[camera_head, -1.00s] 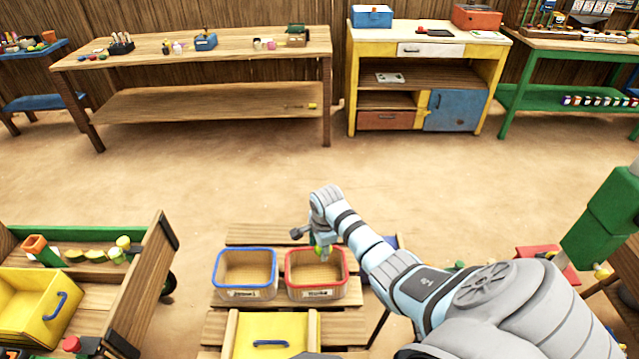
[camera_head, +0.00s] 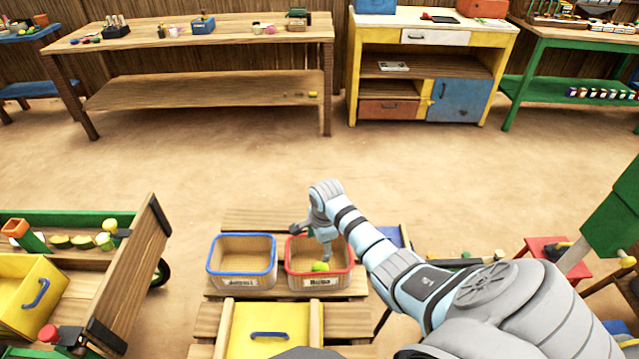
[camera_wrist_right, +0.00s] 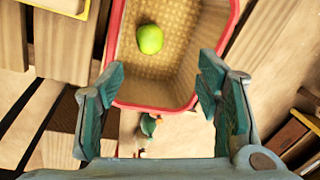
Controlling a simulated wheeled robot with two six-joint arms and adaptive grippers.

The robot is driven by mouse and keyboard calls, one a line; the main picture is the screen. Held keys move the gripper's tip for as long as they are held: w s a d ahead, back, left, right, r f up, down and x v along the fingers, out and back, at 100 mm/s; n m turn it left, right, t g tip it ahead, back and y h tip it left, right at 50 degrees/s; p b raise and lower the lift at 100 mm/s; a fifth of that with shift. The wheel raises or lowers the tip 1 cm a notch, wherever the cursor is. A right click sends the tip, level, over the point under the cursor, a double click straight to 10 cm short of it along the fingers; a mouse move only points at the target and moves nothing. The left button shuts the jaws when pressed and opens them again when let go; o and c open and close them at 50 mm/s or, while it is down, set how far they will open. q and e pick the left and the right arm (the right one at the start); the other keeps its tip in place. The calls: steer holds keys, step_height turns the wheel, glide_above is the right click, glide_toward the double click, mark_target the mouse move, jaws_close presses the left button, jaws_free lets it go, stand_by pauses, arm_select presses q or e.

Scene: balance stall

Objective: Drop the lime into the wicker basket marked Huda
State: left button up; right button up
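The lime (camera_head: 320,266) lies on the floor of the red-rimmed wicker basket (camera_head: 289,263), whose front label appears to read Huda. In the right wrist view the lime (camera_wrist_right: 150,39) rests on the woven floor near one wall of the basket (camera_wrist_right: 236,22), clear of the fingers. My right gripper (camera_head: 326,254) reaches down over this basket. In the right wrist view my right gripper (camera_wrist_right: 163,70) has its two fingers wide apart with nothing between them. My left gripper is not in view.
A blue-rimmed basket (camera_head: 213,270) with its own label stands just left of the red-rimmed one on wooden slats. A yellow box (camera_head: 270,330) with a blue handle is in front. A wooden cart (camera_head: 130,262) stands at the left. The floor behind is open.

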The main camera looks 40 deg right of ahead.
step_height(320, 180, up, 12)
steer(key=s, duration=0.1)
steer(key=shift+s+a, duration=0.3)
steer(key=shift+s, duration=0.1)
steer(key=shift+s+f, duration=0.1)
steer(key=shift+f, duration=0.05)
